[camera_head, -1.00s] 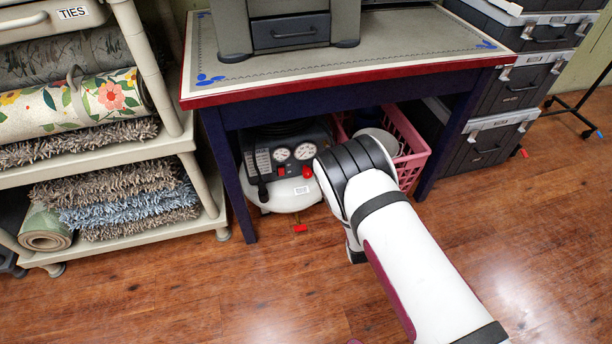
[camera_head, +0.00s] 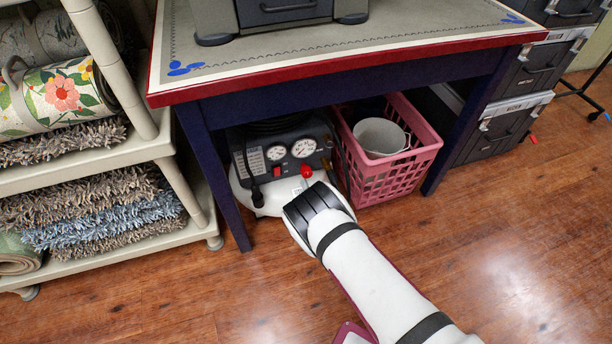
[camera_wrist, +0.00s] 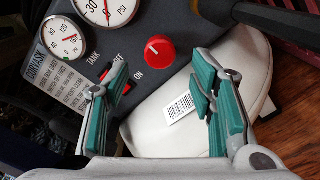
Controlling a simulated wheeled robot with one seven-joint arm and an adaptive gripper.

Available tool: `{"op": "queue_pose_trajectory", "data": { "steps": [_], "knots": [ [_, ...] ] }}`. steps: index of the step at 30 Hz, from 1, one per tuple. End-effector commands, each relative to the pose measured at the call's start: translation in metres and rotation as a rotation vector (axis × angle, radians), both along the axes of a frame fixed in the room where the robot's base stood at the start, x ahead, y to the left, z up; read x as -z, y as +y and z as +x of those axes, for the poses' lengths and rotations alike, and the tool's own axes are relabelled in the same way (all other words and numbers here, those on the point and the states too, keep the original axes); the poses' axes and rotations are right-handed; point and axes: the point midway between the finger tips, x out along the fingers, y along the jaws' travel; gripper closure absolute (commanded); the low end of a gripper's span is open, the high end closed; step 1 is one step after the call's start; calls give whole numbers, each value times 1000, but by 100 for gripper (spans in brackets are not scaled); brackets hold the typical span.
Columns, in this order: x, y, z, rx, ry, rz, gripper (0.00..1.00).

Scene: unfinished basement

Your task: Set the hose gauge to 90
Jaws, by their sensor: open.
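A grey-and-white air compressor (camera_head: 265,170) stands on the floor under the table. Its panel carries two round white gauges. The left gauge (camera_wrist: 62,40) has the word TANK near it in the wrist view. The right gauge (camera_wrist: 105,8) reads PSI and is cut off by the top edge; its needle is too small to read. A round red knob (camera_wrist: 159,48) sits below the gauges, right of the OFF/ON lettering. My gripper (camera_wrist: 160,84) is open and empty, its teal-padded fingers apart, with the knob just beyond and between the fingertips. In the head view my arm hides the gripper.
A pink basket (camera_head: 392,180) with a light bucket (camera_head: 379,137) stands right of the compressor. The table (camera_head: 350,65) is overhead, with dark legs on both sides. A shelf of rugs (camera_head: 90,160) is left, and dark cases (camera_head: 505,125) stand right. The floor in front is clear.

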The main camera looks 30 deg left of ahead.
Motion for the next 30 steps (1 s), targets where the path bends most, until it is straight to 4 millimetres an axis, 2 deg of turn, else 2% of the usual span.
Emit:
{"op": "queue_pose_trajectory", "data": {
  "steps": [6,10,15,24,26,30],
  "knots": [
    [1,32,27,0,-3,3,50],
    [1,44,38,1,-1,2,50],
    [0,52,45,1,0,1,50],
    [0,54,46,1,0,-1,50],
    [0,54,46,1,0,-1,61],
    [0,54,46,1,0,-1,93]
  ]
}}
